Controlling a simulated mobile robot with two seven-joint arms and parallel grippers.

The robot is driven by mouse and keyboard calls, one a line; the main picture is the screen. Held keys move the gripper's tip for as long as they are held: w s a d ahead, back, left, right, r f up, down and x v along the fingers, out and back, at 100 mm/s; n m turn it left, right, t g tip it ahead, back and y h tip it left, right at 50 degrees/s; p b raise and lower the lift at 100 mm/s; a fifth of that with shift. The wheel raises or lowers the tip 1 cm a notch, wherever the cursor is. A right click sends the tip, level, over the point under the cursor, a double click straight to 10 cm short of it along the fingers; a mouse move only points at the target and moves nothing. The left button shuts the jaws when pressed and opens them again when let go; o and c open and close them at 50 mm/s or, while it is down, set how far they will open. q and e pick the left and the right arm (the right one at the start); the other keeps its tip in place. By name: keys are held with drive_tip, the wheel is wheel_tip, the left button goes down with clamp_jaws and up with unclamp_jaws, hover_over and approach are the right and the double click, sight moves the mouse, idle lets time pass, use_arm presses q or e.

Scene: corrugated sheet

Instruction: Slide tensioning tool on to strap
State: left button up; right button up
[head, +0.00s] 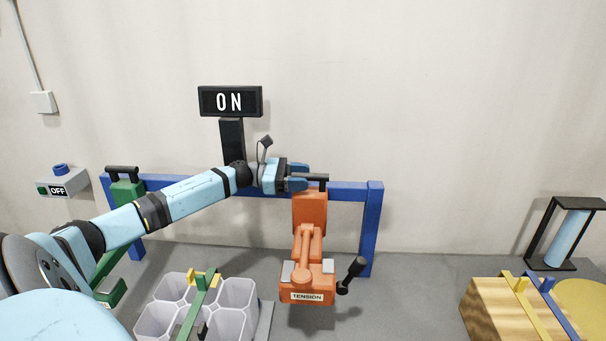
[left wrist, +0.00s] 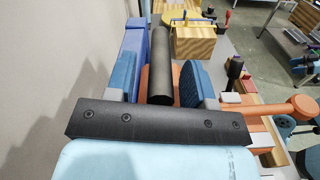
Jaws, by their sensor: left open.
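The orange tensioning tool (head: 309,215), labelled "TENSION", hangs at the right part of a blue frame, with a black handle at its top. My left gripper (head: 299,177) is at this handle. In the left wrist view the black handle (left wrist: 176,68) lies between the two blue finger pads of the left gripper (left wrist: 165,84), which are open, with a visible gap on the right side. Green and yellow strap-like bands (head: 200,304) cross the grey tubes, and yellow and blue ones (head: 524,303) cross the wooden block. Which is the task's strap I cannot tell. My right gripper is not in view.
The blue frame (head: 371,225) stands close to the wall, with a green tool (head: 126,190) at its left. An "ON" sign (head: 230,101) rises behind it. Grey tubes (head: 238,293) and a wooden block (head: 483,308) stand in front. The grey surface between tool and block is clear.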

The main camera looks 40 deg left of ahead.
use_arm(q)
drive_tip(key=shift+w+d, duration=0.25)
drive_tip(key=shift+d, duration=0.05)
clamp_jaws()
drive_tip(key=shift+s+a+f, duration=0.1)
drive_tip(key=shift+a, duration=0.05)
